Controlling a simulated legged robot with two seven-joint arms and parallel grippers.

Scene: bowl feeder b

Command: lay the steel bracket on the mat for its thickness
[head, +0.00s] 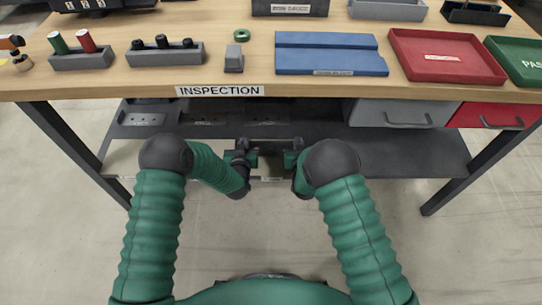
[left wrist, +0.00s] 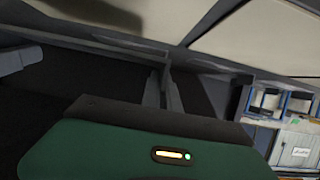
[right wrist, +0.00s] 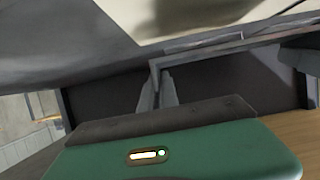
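A small grey metal-looking piece (head: 234,60) stands on the bench left of the blue mat; it may be the steel bracket, but its shape is too small to be sure. The blue mat (head: 330,50) lies flat at the bench's middle, bare, with a label on its front edge too small to read. My left gripper (head: 243,158) and my right gripper (head: 296,158) are below the bench top, in front of the lower shelf, away from both. In the wrist views the left fingers (left wrist: 161,88) and right fingers (right wrist: 157,90) look close together with nothing seen between them.
Left on the bench are holders with red and green plugs (head: 82,58) and black plugs (head: 165,53). A green ring (head: 242,35) lies behind the grey piece. Right are a red tray (head: 445,57) and a green PASS tray (head: 520,60). The bench's front edge (head: 400,98) is above my grippers.

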